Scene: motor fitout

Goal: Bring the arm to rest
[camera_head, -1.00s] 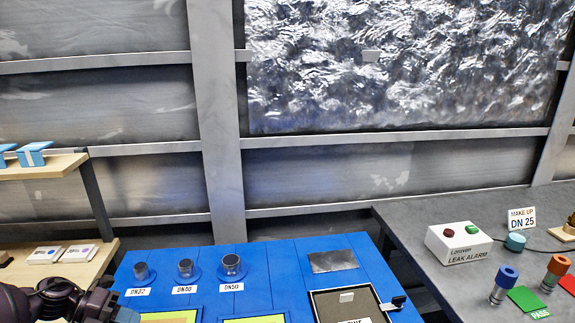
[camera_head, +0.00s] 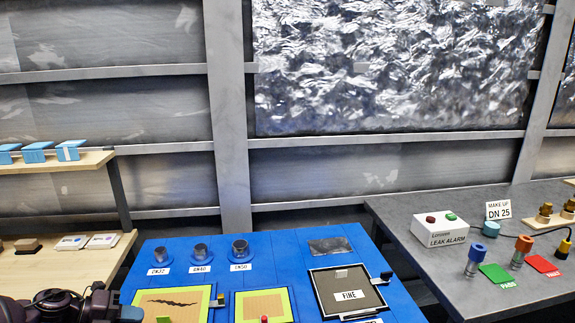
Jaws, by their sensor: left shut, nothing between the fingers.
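My left arm comes in at the bottom left corner, dark and partly cut off by the lower edge. Its left gripper (camera_head: 122,313) is low in the picture at the left edge of the blue table (camera_head: 215,290). It is shut and appears empty; its fingertips are hard to make out. My right gripper is not in view.
A wooden shelf (camera_head: 60,164) with blue blocks stands left. A grey bench (camera_head: 400,215) right carries a leak alarm box (camera_head: 440,228), valves and coloured pads.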

